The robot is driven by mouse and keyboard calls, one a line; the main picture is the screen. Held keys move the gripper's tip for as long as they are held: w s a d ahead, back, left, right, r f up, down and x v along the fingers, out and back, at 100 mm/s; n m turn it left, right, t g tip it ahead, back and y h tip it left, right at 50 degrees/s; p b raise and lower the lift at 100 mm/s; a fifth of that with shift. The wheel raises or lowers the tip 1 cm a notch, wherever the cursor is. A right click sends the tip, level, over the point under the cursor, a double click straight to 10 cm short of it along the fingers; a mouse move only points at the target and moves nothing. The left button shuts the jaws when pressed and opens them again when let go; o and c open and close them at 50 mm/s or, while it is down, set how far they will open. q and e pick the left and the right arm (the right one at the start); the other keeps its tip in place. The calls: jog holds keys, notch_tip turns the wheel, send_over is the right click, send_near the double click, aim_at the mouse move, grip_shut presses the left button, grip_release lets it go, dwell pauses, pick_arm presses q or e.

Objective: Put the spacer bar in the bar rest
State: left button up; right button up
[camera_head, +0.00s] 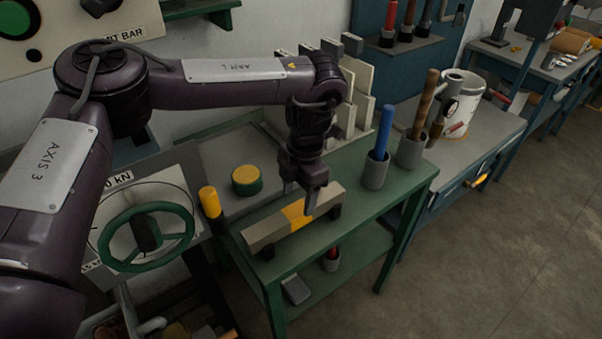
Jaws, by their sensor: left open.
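The spacer bar (267,229) is a long beige-grey bar with a yellow band around its middle. One finger shows in front of the band; the other is mostly hidden, and I cannot tell whether either touches the bar. My right gripper is out of view.
Grey cups with a blue-handled tool (381,135) and brown-handled tools (424,105) stand right of the bar. A yellow-and-green round piece (246,180) and upright pale plates (363,112) are behind. A green handwheel (147,237) stands at left. Floor at right is clear.

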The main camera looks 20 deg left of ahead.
aim_at(302, 207)
pick_arm(q)
notch_tip(302, 207, up, 7)
jog(key=shift+w+d+f, duration=0.15)
jog(key=shift+w+d, duration=0.1)
jog(key=shift+w, duration=0.05)
dwell(0.4)
